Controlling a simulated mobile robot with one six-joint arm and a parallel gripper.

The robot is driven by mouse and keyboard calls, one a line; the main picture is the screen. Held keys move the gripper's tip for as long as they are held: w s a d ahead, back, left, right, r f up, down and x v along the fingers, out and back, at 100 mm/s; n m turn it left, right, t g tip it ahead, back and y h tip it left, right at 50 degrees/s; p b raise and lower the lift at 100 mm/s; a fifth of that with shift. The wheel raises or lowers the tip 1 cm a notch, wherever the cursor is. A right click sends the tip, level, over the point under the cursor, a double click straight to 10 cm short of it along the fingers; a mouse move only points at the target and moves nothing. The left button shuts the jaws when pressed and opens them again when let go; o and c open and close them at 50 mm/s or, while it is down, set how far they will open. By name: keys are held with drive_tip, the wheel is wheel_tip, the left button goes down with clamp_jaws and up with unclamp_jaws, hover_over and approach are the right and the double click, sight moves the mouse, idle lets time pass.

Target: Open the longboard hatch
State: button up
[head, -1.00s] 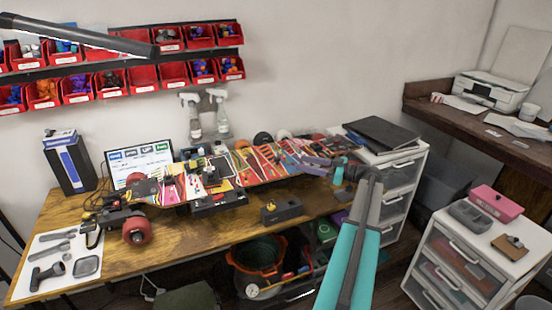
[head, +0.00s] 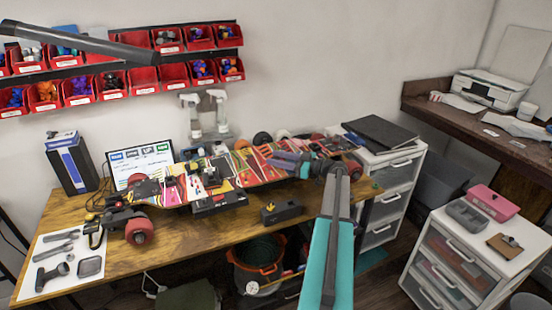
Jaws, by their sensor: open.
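The longboard (head: 240,174) lies along the wooden workbench, with a colourful striped deck and red wheels. A black box-like part (head: 220,202) sits at its front edge, left of the middle. Several small dark parts are on the deck above it. I cannot tell which part is the hatch, or whether it is open. My gripper (head: 284,159) is open over the right half of the deck, pointing left. It looks empty, and I cannot tell whether it touches the deck. The arm hides part of the board's right end.
A small black block (head: 281,211) lies on the bench in front of the board. Tools lie on a white mat (head: 40,276) at the left. A laptop-like screen (head: 140,160) and spray bottles (head: 193,115) stand behind. White drawers (head: 390,185) stand at the right end.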

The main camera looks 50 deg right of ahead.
drive_tip(key=shift+w, duration=0.1)
drive_tip(key=shift+c, duration=0.5)
clamp_jaws()
